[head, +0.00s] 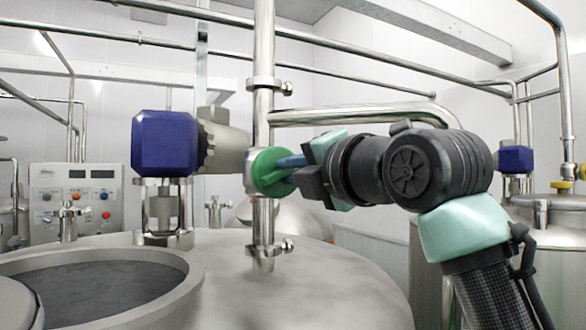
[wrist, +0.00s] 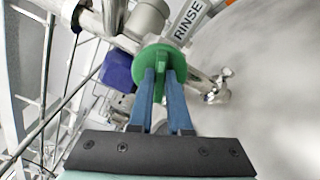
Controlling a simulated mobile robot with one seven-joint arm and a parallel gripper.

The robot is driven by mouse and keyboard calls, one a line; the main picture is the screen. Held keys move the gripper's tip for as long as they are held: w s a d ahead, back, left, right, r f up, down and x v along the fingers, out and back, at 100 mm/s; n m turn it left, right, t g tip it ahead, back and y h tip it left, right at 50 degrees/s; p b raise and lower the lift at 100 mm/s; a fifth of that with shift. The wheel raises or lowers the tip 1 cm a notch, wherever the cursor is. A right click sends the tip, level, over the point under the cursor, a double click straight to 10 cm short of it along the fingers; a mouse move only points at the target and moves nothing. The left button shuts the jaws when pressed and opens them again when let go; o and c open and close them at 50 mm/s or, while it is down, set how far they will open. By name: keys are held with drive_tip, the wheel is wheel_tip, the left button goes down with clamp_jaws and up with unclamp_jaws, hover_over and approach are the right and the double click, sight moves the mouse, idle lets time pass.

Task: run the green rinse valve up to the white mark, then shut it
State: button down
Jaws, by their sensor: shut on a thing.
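The green rinse valve (head: 270,172) is a round green knob with a raised grip bar, on the vertical steel pipe (head: 263,110) at the middle of the head view. The valve also shows in the wrist view (wrist: 158,66), beside a label (wrist: 188,22) reading RINSE. My gripper (head: 292,168) reaches in from the right. Its two blue fingers (wrist: 161,80) are shut on the valve's grip bar, one on each side. I cannot make out a white mark in either view.
An open tank hatch (head: 100,280) with grey liquid lies at the lower left. A blue motor housing (head: 165,143) stands left of the pipe. A control panel (head: 76,203) is at the far left. A horizontal steel pipe (head: 350,112) runs just above my gripper.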

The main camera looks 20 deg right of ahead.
drive_tip(key=m, duration=0.4)
drive_tip(key=shift+m, duration=0.4)
idle(0.4)
drive_tip(key=c, duration=0.9)
unclamp_jaws()
drive_tip(key=shift+f, duration=0.1)
drive_tip(key=shift+o, duration=0.2)
